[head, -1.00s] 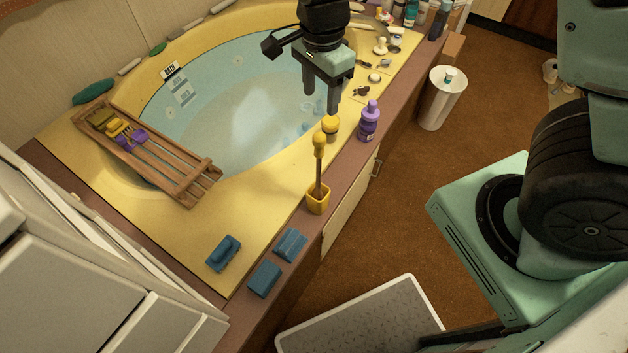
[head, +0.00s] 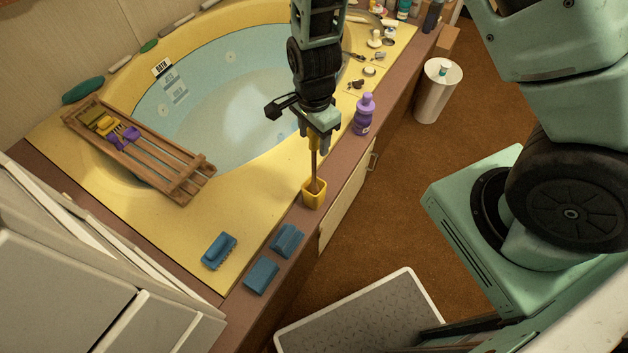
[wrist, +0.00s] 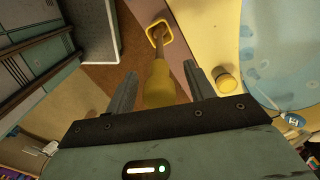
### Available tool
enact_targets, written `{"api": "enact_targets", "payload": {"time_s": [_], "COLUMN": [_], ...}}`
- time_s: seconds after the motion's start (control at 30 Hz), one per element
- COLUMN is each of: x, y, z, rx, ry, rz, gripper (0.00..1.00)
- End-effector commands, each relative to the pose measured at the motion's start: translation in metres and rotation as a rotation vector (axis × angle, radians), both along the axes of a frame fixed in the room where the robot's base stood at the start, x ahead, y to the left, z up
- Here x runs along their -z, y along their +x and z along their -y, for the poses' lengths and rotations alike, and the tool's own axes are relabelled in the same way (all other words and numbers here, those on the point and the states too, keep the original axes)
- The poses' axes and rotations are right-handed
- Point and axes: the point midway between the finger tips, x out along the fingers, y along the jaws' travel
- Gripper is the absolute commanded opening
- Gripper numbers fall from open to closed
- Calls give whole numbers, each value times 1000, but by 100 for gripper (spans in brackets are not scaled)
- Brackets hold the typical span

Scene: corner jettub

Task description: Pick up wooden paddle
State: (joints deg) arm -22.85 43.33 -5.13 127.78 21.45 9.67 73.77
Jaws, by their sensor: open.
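My gripper is open above the cup, fingers pointing down. In the head view the yellow top is mostly hidden by the gripper.
A purple bottle (head: 363,114) stands close to the right of my gripper. A yellow jar (wrist: 227,80) is beside the fingers. Blue sponges (head: 262,275) and a blue brush (head: 219,251) lie nearer.

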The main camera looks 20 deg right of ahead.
Motion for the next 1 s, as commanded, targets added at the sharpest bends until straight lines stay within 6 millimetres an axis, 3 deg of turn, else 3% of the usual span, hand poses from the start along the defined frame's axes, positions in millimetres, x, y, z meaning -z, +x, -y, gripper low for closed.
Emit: {"api": "enact_targets", "payload": {"time_s": [0.2, 0.43, 0.47, 0.6, 0.67, 1.0], "x": [25, 26, 26, 26, 26, 24], "y": [-1, 0, -1, -1, -1, 0], "z": [0, -1, -1, -1, -1, -1], "rx": [2, 0, 0, 0, 0, 0], "ry": [0, 0, 0, 0, 0, 0], "rz": [-1, 1, 0, 0, 0, 1], "gripper": [54, 54, 51, 12, 0, 0]}}
